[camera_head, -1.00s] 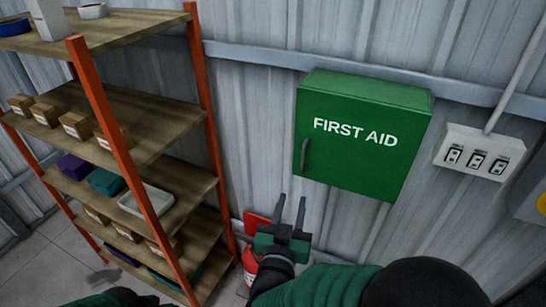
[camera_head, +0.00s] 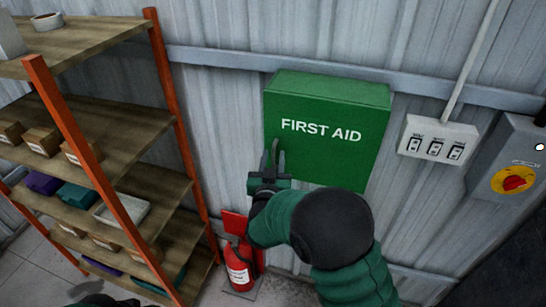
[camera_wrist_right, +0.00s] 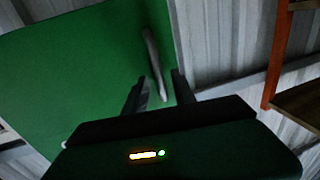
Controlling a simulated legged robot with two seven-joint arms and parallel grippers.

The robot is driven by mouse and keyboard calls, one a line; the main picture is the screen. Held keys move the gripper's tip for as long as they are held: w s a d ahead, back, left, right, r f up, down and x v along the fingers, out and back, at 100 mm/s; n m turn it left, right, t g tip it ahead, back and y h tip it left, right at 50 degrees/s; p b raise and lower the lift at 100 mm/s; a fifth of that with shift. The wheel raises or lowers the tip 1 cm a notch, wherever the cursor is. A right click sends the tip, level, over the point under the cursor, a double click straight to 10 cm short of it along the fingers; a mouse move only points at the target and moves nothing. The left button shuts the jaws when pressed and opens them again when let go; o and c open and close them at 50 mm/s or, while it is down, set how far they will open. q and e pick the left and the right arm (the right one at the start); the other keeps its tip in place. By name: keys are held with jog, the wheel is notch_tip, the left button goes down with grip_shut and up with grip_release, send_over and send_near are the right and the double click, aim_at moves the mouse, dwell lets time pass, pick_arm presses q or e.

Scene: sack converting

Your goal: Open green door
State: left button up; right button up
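The green first aid cabinet (camera_head: 335,110) hangs on the corrugated wall, its door closed, with white "FIRST AID" lettering. My right gripper (camera_head: 272,155) is at the lower left of the door, over the handle, which it mostly hides in the head view. In the right wrist view the dark bar handle (camera_wrist_right: 155,62) runs along the door's edge, and its lower end lies between the two fingertips of my right gripper (camera_wrist_right: 158,88). The fingers are apart, with gaps beside the handle. A small dark piece of my left arm shows at the bottom edge of the head view; its gripper is not visible.
An orange-framed shelf (camera_head: 110,130) with boxes stands at the left. A red fire extinguisher (camera_head: 238,268) stands on the floor below the cabinet. A switch panel (camera_head: 437,138) and a grey box with a red-yellow knob (camera_head: 514,180) are on the wall to the right.

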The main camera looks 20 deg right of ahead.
jog(key=shift+s+a, duration=0.1)
jog(key=shift+a, duration=0.05)
grip_shut()
dwell(1.2)
